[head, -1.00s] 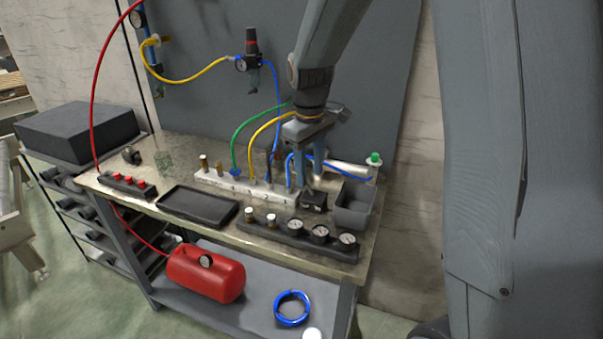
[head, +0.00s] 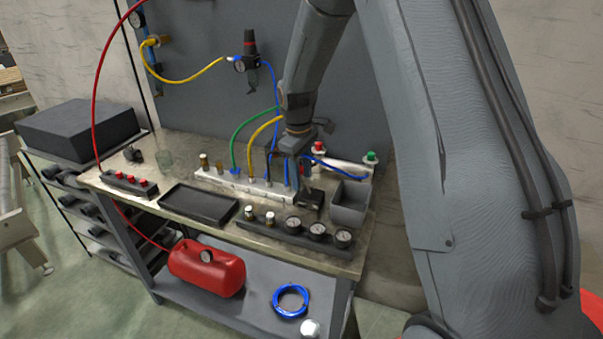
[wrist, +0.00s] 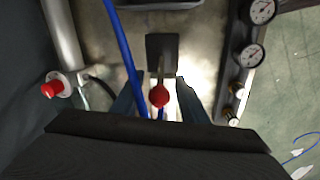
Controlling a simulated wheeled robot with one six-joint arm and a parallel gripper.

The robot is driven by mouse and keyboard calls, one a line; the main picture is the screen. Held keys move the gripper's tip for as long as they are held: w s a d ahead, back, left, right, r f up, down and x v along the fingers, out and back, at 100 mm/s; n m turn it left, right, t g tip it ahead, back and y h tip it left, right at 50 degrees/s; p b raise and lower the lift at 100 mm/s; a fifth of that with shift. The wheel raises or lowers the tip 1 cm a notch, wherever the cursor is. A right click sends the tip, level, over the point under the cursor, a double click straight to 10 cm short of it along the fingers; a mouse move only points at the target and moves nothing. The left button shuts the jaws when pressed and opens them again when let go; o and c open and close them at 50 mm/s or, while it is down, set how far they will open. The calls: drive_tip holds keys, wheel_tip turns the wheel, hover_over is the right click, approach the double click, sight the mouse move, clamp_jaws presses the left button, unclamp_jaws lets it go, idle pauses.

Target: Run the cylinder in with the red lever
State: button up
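The red lever knob (wrist: 159,96) stands on a black valve block (wrist: 162,50), which also shows at the right of the bench in the head view (head: 311,198). My gripper (wrist: 157,98) is open, with one finger on each side of the lever. Contact between fingers and knob cannot be told. The silver cylinder (head: 345,167) lies behind, with a red-capped end (head: 319,147) and a green-capped end (head: 370,156). It also shows in the wrist view (wrist: 62,35).
A blue hose (wrist: 121,50) runs close to the left finger. A white manifold (head: 232,181) with hoses stands left of the block. A gauge strip (head: 290,231) lies in front, and a grey bin (head: 349,205) stands to the right. A black tray (head: 198,205) lies further left.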

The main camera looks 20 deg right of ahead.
drive_tip(key=shift+c, duration=0.4)
clamp_jaws()
